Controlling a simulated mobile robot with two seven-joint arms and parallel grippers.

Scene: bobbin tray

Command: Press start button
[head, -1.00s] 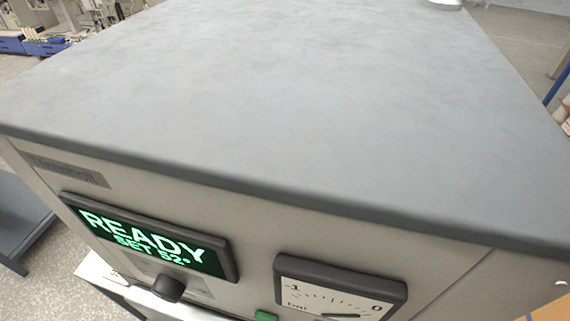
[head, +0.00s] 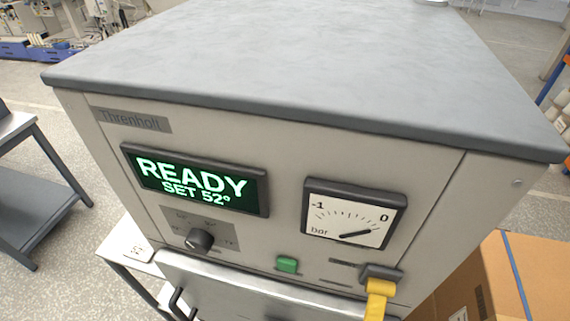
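A green button (head: 287,265) sits on the front panel of a light grey machine (head: 275,135) marked "Threnholt". It is below and between the display and the gauge, and nothing covers it. The display (head: 195,180) glows green with "READY" and "SET 52°". The gauge (head: 353,215) has a scale from -1 to 0 bar, with its needle toward the 0 side. A black knob (head: 199,240) is under the display. Neither of my grippers is in view.
A dark handle with a yellow part (head: 380,292) sits right of the button. A metal door or drawer front (head: 250,290) is below. A cardboard box (head: 510,275) stands at the right. A grey shelf table (head: 35,195) stands at the left, with speckled floor between.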

